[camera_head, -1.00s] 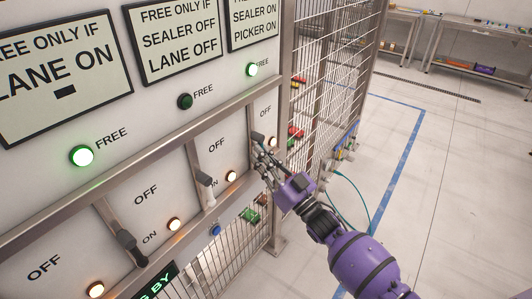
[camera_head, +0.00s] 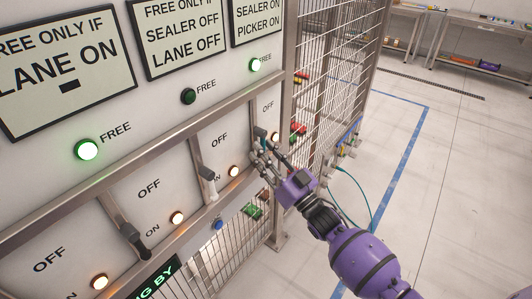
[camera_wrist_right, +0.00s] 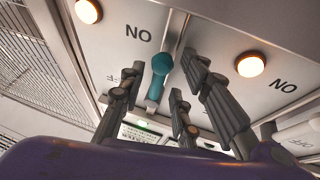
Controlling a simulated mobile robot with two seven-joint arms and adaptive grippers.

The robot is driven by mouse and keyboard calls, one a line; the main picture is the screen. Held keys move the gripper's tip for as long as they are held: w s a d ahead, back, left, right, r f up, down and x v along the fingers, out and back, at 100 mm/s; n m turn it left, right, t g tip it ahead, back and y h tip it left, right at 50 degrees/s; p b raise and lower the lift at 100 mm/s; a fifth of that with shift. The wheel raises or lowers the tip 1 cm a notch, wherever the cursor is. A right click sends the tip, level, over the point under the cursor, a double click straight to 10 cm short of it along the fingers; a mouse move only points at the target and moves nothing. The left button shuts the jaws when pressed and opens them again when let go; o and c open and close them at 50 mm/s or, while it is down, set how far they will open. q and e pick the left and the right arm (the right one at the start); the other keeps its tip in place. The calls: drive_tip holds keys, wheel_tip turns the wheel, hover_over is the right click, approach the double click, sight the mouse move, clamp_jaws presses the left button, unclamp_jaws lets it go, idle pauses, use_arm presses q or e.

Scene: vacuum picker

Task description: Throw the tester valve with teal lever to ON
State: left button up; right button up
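The teal lever (camera_wrist_right: 160,68) shows in the right wrist view, its rounded end between my open fingers, on a pale panel with upside-down ON and OFF lettering. In the head view, a lever end (camera_head: 260,132) at the far-right panel is partly covered by my fingers and its colour is unclear. My right gripper (camera_head: 266,160), purple with dark jointed fingers, is at this panel. In the right wrist view the gripper (camera_wrist_right: 160,90) has fingers on both sides of the lever with gaps; contact is not clear. My left gripper is out of view.
Other levers (camera_head: 208,174) and (camera_head: 130,235) stand on the panels to the left, with orange lamps (camera_head: 177,218) below. Green lamps (camera_head: 255,65) sit under the signs (camera_head: 176,36). A metal rail (camera_head: 160,137) runs above the levers. A mesh fence (camera_head: 335,60) stands right; open floor lies beyond.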

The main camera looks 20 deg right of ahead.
drive_tip(key=v, duration=1.2)
drive_tip(key=shift+d, duration=0.1)
drive_tip(key=s+f+m+g+h+p, duration=0.1)
drive_tip(key=s+f+g+h, duration=0.2)
drive_tip(key=f, duration=0.4)
drive_tip(key=s+f+g+h, duration=0.2)
drive_tip(key=f+h, duration=0.1)
drive_tip(key=f, duration=0.3)
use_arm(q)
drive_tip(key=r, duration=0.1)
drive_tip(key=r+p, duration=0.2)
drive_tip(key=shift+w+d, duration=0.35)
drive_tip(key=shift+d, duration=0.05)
use_arm(e)
drive_tip(key=s+f+m+g+h, duration=0.1)
drive_tip(key=s+f+g, duration=0.2)
drive_tip(key=s, duration=1)
drive_tip(key=s+a+f+m+g+h, duration=0.1)
drive_tip(key=s+f+m+g+h, duration=0.1)
drive_tip(key=s+f, duration=0.6)
drive_tip(key=s+g, duration=0.1)
drive_tip(key=s, duration=0.5)
drive_tip(key=shift+s+m+g, duration=0.3)
